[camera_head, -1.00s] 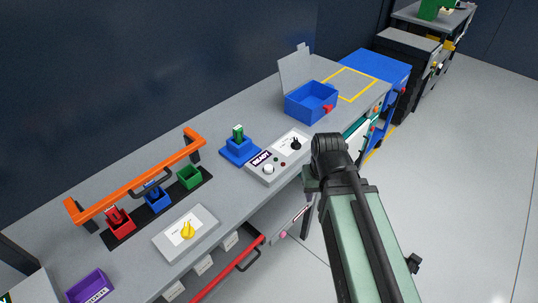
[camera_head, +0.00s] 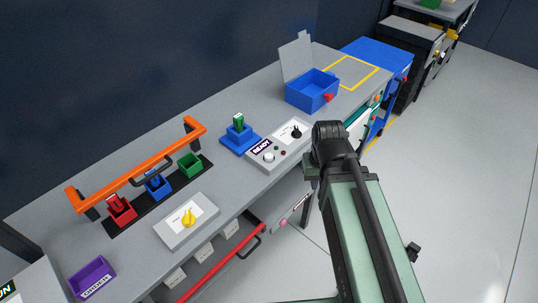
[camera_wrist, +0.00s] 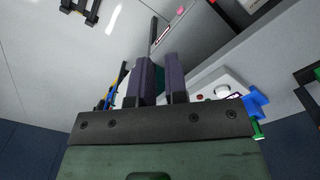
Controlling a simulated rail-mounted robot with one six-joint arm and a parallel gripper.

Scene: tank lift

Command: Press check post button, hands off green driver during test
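The check post (camera_head: 277,146) is a grey box on the bench with a READY label, a round white button (camera_head: 269,157), small red and green lamps and a black knob. The green driver (camera_head: 238,123) stands upright in a blue holder (camera_head: 237,140) left of the post. In the wrist view the white button (camera_wrist: 222,92) and part of the green driver (camera_wrist: 257,129) show to the right of my gripper (camera_wrist: 160,62). Its two purple fingers are a little apart with nothing between them. My gripper touches neither button nor driver; in the head view my arm hides it.
Red, blue and green bins stand under an orange handle rail (camera_head: 135,165). A grey box with a yellow knob (camera_head: 188,217) and a purple tray (camera_head: 92,278) are nearer. An open blue box (camera_head: 311,91) stands beyond the post. Open floor lies right.

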